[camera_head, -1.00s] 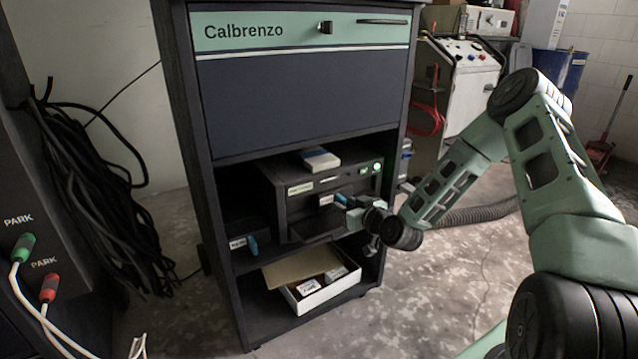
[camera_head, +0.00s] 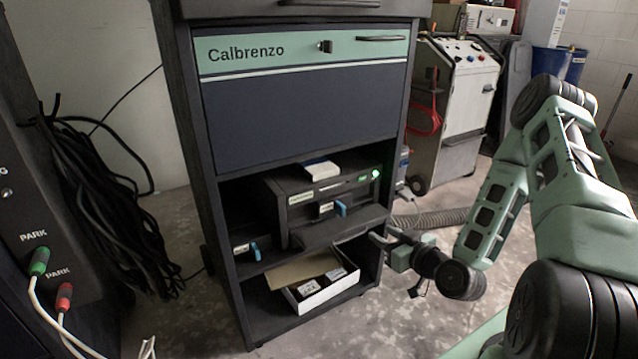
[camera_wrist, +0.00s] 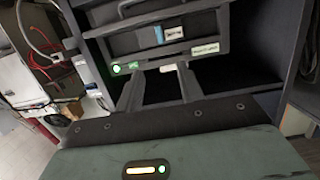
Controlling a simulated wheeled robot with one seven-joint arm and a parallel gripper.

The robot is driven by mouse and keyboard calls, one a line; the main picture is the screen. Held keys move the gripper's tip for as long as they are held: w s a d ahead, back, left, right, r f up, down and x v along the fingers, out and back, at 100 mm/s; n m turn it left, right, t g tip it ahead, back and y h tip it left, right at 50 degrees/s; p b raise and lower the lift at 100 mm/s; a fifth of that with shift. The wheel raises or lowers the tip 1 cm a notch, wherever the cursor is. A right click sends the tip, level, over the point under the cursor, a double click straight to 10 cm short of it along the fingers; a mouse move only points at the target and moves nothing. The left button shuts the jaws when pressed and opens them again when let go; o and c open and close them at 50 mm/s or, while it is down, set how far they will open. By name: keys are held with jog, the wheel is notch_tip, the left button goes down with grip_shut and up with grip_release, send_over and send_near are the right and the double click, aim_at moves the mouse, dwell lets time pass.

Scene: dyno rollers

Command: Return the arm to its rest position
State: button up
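My arm is bent at the right of the head view, with its forearm reaching down and left. My gripper (camera_head: 379,241) is beside the right front edge of the dark cabinet (camera_head: 228,240), apart from the printer-like unit (camera_head: 290,220) on its shelf. In the wrist view my gripper (camera_wrist: 160,88) shows two fingers with a clear gap between them and nothing held. The wrist view is turned over, and the unit (camera_wrist: 150,40) with its green light lies beyond the fingertips. A blue tab (camera_head: 341,208) sticks out of the unit's front, beside a white label.
A second blue tab (camera_head: 254,251) is at the left of the shelf. An open white box (camera_head: 320,294) is on the lower shelf. Black cables (camera_head: 100,220) hang at the left. A white machine (camera_head: 455,110) and grey hose (camera_head: 430,218) are behind my arm. Some floor is bare.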

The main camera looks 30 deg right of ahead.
jog(key=shift+s, duration=0.25)
jog(key=a+r+n+g+y, duration=0.3)
jog(key=a+n+g, duration=0.45)
jog(key=a, duration=1.05)
jog(key=s+a+r+g+h, duration=0.1)
jog(key=s+a+r+g, duration=0.3)
jog(key=s+a+r, duration=0.45)
jog(key=s+a+r+g+h, duration=0.25)
jog(key=s+r+g, duration=0.2)
jog(key=s, duration=0.75)
notch_tip(320, 180, up, 27)
jog(key=s+p, duration=0.1)
jog(key=p, duration=2.5)
jog(key=shift+a+f, duration=0.15)
jog(key=shift+a, duration=0.1)
jog(key=shift+y, duration=0.25)
jog(key=shift+c, duration=0.4)
